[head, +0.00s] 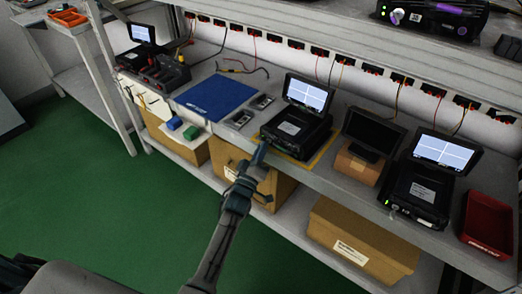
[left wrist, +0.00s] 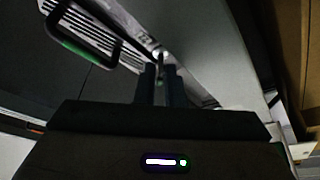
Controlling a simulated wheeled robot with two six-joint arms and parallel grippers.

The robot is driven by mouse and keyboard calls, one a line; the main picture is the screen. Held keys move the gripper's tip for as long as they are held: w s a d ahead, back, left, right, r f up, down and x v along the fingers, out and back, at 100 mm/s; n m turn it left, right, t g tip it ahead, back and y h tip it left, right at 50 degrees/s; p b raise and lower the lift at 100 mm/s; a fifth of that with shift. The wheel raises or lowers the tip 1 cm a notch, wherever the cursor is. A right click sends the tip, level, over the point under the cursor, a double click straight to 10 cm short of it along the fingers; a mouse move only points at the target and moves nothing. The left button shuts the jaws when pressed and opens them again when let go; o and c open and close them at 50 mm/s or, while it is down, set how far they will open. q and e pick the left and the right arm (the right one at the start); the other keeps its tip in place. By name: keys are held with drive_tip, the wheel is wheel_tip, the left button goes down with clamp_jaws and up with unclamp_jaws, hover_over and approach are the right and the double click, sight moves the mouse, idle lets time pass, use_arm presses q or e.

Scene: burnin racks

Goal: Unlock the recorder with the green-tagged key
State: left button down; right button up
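A small bright round spot, perhaps the lock (left wrist: 157,52), is right at the fingertips. I cannot tell whether the key is in it. No green tag can be made out. My right gripper is not in view.
A second recorder (head: 420,186) and a red bin (head: 488,224) stand to the right, with a dark screen (head: 374,133) between the recorders. A blue mat (head: 215,96) lies to the left. Cardboard boxes (head: 360,240) fill the lower shelf. The green floor in front is clear.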

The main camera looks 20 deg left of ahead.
use_arm(q)
drive_tip(key=shift+m, duration=0.5)
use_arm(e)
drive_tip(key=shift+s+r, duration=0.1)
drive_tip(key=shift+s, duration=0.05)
use_arm(q)
drive_tip(key=m+g+h+p, duration=0.1)
drive_tip(key=m+h, duration=0.2)
drive_tip(key=m, duration=0.5)
drive_tip(key=m+g+h+p, duration=0.1)
drive_tip(key=m+h, duration=0.3)
drive_tip(key=m, duration=0.4)
drive_tip(key=a+m+g+h+p, duration=0.1)
drive_tip(key=m+g+h+p, duration=0.1)
drive_tip(key=m, duration=0.6)
drive_tip(key=shift+w+m+h, duration=0.15)
drive_tip(key=shift+m+h, duration=0.15)
drive_tip(key=shift+h, duration=0.6)
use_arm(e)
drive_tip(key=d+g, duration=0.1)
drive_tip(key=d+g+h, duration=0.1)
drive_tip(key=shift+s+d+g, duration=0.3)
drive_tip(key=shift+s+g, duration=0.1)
use_arm(q)
drive_tip(key=shift+g, duration=0.3)
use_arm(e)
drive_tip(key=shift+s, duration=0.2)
